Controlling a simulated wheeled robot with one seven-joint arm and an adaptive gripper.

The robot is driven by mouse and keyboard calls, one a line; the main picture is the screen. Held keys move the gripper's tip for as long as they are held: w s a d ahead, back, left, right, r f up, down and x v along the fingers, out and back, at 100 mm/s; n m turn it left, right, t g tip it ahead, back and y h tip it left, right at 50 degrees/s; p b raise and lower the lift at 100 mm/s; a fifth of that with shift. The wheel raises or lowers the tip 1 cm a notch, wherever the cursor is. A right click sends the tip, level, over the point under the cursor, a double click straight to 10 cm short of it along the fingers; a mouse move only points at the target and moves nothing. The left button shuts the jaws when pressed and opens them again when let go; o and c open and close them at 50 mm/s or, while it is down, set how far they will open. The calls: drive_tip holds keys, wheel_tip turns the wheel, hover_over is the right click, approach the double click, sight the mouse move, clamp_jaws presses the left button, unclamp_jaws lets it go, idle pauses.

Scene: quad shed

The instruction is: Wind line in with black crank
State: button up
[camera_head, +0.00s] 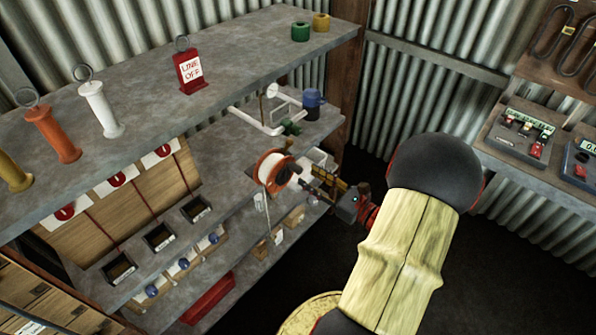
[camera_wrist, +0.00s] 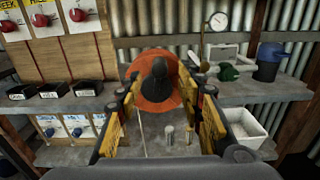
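The line reel (camera_head: 268,164) has orange flanges and pale line, and stands at the edge of the middle shelf. In the wrist view the orange reel disc (camera_wrist: 137,92) faces me. The black crank (camera_wrist: 158,78) is in front of it, its knob pointing toward my camera. My gripper (camera_wrist: 161,92) is open, with a yellow-and-black finger on each side of the crank and visible gaps between. In the head view my gripper (camera_head: 312,187) is just right of the reel. Contact with the crank cannot be told. A thin pale line (camera_wrist: 143,136) hangs from the reel.
White piping with a gauge (camera_wrist: 218,23), a green valve (camera_wrist: 229,73) and a blue mug (camera_wrist: 269,62) stand right of the reel. A white bin (camera_wrist: 240,128) is below right. Black trays (camera_wrist: 54,90) are left. A red "LINE OFF" tag (camera_head: 189,72) stands on the upper shelf.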

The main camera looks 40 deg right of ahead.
sight(301, 172)
drive_tip(key=shift+w+a+b, duration=0.15)
drive_tip(key=shift+w+b, duration=0.2)
drive_tip(key=shift+w, duration=1.1)
drive_tip(key=shift+w+a+b, duration=0.1)
drive_tip(key=shift+w+b, duration=0.2)
drive_tip(key=shift+w, duration=1.1)
drive_tip(key=shift+c, duration=0.6)
drive_tip(key=c, duration=0.8)
clamp_jaws()
